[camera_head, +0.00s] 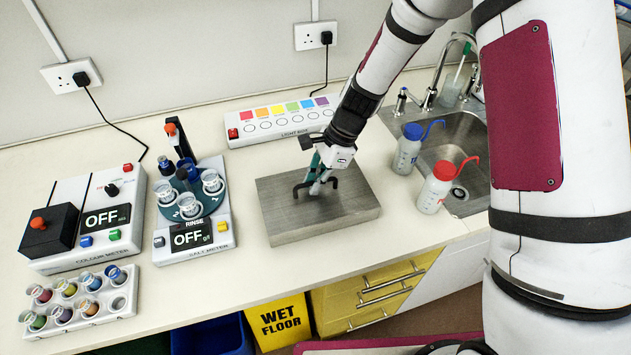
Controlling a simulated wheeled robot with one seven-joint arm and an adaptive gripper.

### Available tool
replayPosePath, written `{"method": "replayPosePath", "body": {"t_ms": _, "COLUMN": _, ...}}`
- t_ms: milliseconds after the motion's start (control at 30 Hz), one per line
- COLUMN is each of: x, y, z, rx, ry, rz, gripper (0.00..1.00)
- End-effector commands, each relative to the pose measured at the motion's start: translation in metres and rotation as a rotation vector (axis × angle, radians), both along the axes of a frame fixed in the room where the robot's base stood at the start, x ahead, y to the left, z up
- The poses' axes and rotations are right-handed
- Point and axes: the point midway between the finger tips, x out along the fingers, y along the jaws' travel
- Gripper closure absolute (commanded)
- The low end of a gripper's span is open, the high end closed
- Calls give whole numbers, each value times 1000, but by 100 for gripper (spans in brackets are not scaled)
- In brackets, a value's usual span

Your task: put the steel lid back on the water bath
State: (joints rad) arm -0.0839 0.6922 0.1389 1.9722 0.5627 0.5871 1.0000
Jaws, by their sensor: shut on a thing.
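The steel lid (345,217) is a flat grey brushed-metal plate with a dark arched handle (298,190) in its middle. It lies level near the centre of the bench, in front of the light box. My gripper (317,185) points down from above and is shut on the lid's handle. A steel body shows below the lid's front edge, and I cannot tell lid and bath apart there. The inside of the water bath is hidden. I cannot tell whether the lid touches the bath all round.
A salt meter (222,238) and a colour meter (60,262) stand left, with a vial rack (120,312) in front. The light box (250,133) is behind. A blue-capped bottle (405,155), a red-capped bottle (433,190) and a sink (465,130) are right. Bare bench lies front-centre.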

Motion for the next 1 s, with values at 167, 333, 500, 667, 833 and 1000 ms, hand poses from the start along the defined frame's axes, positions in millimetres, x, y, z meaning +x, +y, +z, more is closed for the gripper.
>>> {"method": "replayPosePath", "body": {"t_ms": 167, "x": 1, "y": 0, "z": 1, "rx": 1, "ry": -2, "rz": 0, "gripper": 100}}
{"method": "replayPosePath", "body": {"t_ms": 333, "x": 0, "y": 0, "z": -2, "rx": 0, "ry": -1, "rz": 1, "gripper": 87}}
{"method": "replayPosePath", "body": {"t_ms": 500, "x": 0, "y": 0, "z": -2, "rx": 0, "ry": -1, "rz": 0, "gripper": 71}}
{"method": "replayPosePath", "body": {"t_ms": 667, "x": 0, "y": 0, "z": -2, "rx": 0, "ry": -1, "rz": 0, "gripper": 71}}
{"method": "replayPosePath", "body": {"t_ms": 833, "x": 2, "y": -2, "z": 6, "rx": 0, "ry": -4, "rz": -1, "gripper": 71}}
{"method": "replayPosePath", "body": {"t_ms": 1000, "x": 6, "y": -11, "z": 30, "rx": 1, "ry": -7, "rz": -2, "gripper": 71}}
